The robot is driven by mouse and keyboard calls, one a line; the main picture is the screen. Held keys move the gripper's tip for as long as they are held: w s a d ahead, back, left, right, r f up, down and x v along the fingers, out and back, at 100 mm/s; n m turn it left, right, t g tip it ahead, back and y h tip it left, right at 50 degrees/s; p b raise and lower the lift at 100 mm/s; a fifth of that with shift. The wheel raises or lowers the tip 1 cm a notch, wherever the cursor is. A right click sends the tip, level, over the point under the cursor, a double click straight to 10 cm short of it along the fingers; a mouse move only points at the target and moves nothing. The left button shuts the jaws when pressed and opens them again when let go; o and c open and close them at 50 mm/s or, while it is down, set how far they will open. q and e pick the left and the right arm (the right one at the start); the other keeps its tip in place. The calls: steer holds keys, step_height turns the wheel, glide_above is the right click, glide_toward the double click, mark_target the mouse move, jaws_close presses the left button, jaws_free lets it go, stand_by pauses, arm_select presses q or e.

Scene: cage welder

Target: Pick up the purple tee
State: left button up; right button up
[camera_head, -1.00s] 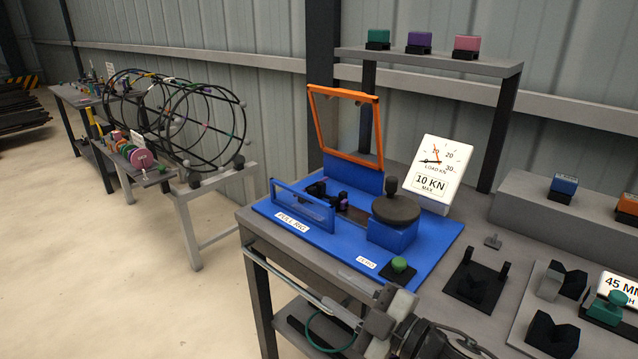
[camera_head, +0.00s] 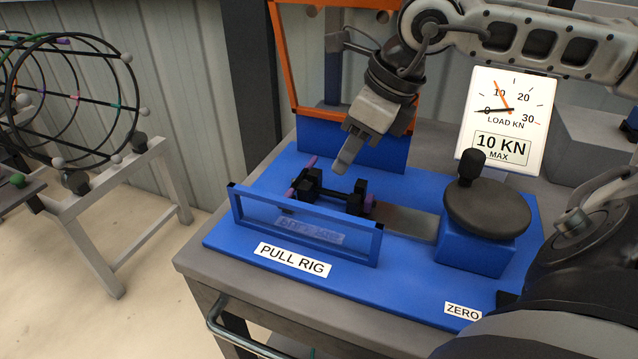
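The purple tee (camera_head: 311,162) lies low in the pull rig. One purple end sticks out toward the back, and purple also shows at both ends of the black clamps (camera_head: 355,196), which hide most of its middle. My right gripper (camera_head: 347,163) comes down from the upper right and hangs just above and behind the clamps, apart from the tee as far as I can see. Its fingers overlap in this view, so their gap is hidden. My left gripper is not in view.
The blue pull rig base (camera_head: 228,240) has a raised guard frame (camera_head: 375,248) in front and an orange-framed guard (camera_head: 281,60) behind. A dark round knob (camera_head: 487,208) stands right. The load gauge (camera_head: 507,115) is behind it. A wire cage (camera_head: 72,100) stands left.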

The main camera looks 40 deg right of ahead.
mark_target(327, 190)
steer(key=shift+p+x, duration=0.55)
steer(key=shift+x, duration=3.45)
steer(key=shift+d, duration=0.15)
jaws_close()
